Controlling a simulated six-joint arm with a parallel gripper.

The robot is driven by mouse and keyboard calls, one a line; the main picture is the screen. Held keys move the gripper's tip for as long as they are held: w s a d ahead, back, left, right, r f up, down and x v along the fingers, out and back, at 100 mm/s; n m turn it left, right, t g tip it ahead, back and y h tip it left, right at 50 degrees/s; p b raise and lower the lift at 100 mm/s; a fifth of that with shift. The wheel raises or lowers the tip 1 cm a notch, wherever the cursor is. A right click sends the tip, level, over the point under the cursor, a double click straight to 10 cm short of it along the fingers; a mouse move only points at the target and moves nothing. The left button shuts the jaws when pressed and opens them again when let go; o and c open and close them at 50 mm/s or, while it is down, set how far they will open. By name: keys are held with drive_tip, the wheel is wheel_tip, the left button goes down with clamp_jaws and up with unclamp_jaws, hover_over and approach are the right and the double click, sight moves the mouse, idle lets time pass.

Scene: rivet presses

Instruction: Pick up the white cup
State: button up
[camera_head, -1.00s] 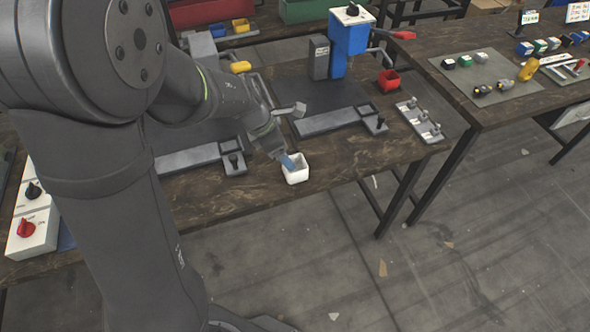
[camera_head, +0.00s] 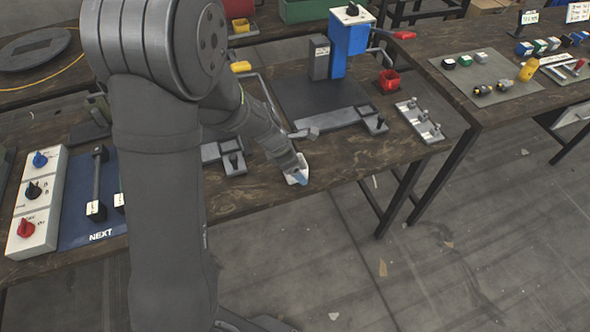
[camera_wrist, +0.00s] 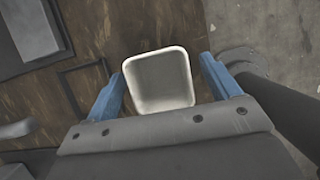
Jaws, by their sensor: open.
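The white cup (camera_head: 293,180) stands upright at the front edge of the dark wooden bench, partly hidden behind my gripper (camera_head: 299,172). In the wrist view the cup (camera_wrist: 158,82) is a squarish white container seen from above, and it looks empty. My gripper (camera_wrist: 166,92) is open, with one blue finger on each side of the cup.
A switch panel (camera_head: 38,205) and a blue NEXT mat (camera_head: 78,228) lie at left.

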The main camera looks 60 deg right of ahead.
drive_tip(key=c, duration=1.1)
drive_tip(key=shift+c, duration=0.2)
drive_tip(key=shift+r, duration=0.1)
